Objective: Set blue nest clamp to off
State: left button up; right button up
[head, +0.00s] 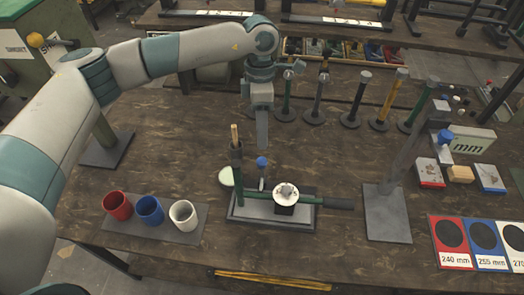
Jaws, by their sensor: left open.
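A blue ball knob (262,162) on a short upright stem stands at the back of the middle fixture's grey base plate (272,222). I take it for the blue nest clamp, but its on or off marking is too small to read. A white round nest (286,194) sits on the same plate, with a green lever bar beside it. My left gripper (262,146) points down just behind and above the blue knob, seen edge-on. It is open and empty, and looks apart from the knob. My right gripper is not in view.
Red (118,206), blue (150,211) and white (184,216) cups stand at the left. A tall leaning grey press column (408,150) with another blue knob (444,136) stands at the right. Several upright posts line the back.

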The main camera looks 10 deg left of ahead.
aim_at(262, 158)
pick_arm(q)
jog(key=f+p, duration=0.1)
jog(key=f, duration=0.1)
jog(key=s+f+p, duration=0.1)
jog(key=f, duration=0.2)
jog(key=f+p, duration=0.1)
jog(key=f, duration=0.2)
jog(key=shift+s+d, duration=0.15)
jog(key=shift+s, duration=0.15)
jog(key=shift+s+f+p, duration=0.1)
jog(key=shift+f+p, duration=0.3)
jog(key=shift+f, duration=0.2)
grip_shut()
